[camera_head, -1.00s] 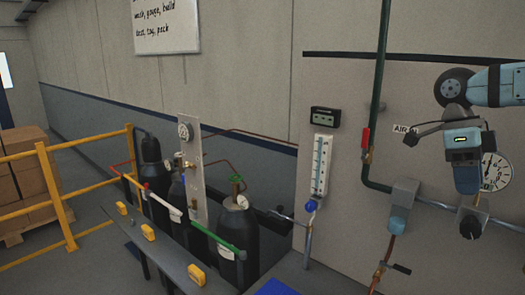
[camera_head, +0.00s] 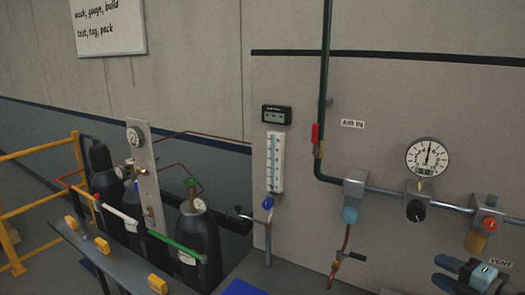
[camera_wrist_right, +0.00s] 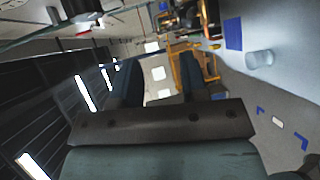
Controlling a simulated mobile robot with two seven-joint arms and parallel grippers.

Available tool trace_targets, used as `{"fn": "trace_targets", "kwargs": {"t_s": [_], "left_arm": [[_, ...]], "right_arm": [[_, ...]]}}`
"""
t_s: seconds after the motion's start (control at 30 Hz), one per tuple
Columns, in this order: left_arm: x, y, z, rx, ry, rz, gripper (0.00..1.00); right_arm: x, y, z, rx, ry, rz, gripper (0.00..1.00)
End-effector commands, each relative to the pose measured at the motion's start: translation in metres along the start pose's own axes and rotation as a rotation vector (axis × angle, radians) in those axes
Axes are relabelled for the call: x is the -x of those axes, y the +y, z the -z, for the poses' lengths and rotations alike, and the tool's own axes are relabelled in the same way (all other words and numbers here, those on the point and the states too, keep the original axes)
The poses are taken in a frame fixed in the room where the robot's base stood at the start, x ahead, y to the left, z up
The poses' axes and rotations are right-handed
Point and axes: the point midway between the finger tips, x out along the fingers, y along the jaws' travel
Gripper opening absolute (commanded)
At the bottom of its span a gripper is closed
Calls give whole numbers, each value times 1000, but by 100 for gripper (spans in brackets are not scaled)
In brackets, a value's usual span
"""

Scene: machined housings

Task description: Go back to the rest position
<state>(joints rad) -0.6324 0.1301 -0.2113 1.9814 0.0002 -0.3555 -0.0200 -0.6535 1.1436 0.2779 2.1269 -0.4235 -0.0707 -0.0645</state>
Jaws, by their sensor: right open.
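My right gripper (camera_head: 442,270) is at the lower right edge of the head view, low in front of the grey panel and below the pipe run. Its dark fingers point left. In the right wrist view its two fingers (camera_wrist_right: 158,78) stand apart with nothing between them. My left gripper is in neither view.
The panel holds a green pipe (camera_head: 325,90), a round gauge (camera_head: 427,158), a valve with a red knob (camera_head: 489,226) and a flow tube (camera_head: 275,160). Dark gas cylinders (camera_head: 198,240) stand to the left, beside a yellow rail (camera_head: 35,205). A yellow frame (camera_wrist_right: 190,75) shows in the wrist view.

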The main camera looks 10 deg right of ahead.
Motion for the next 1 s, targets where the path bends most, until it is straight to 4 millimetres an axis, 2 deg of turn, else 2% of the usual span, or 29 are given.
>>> {"fn": "trace_targets", "kwargs": {"t_s": [0.03, 0.17, 0.27, 0.37, 0.4, 0.5, 0.7, 1.0], "left_arm": [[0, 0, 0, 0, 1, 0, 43], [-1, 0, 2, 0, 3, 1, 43], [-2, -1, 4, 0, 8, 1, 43], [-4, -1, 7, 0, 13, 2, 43], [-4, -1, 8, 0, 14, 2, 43], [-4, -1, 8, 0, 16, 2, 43], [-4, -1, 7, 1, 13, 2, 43], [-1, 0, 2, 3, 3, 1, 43]], "right_arm": [[8, -19, 2, -111, -98, -5, 40], [28, -66, 15, -377, -340, 24, 40], [44, -103, 36, -582, -508, 77, 40], [59, -137, 69, -787, -659, 159, 40], [64, -149, 86, -867, -711, 200, 40], [76, -170, 124, -1027, -812, 299, 40], [89, -188, 184, -1227, -914, 463, 40], [101, -190, 250, -1406, -976, 658, 40]]}}
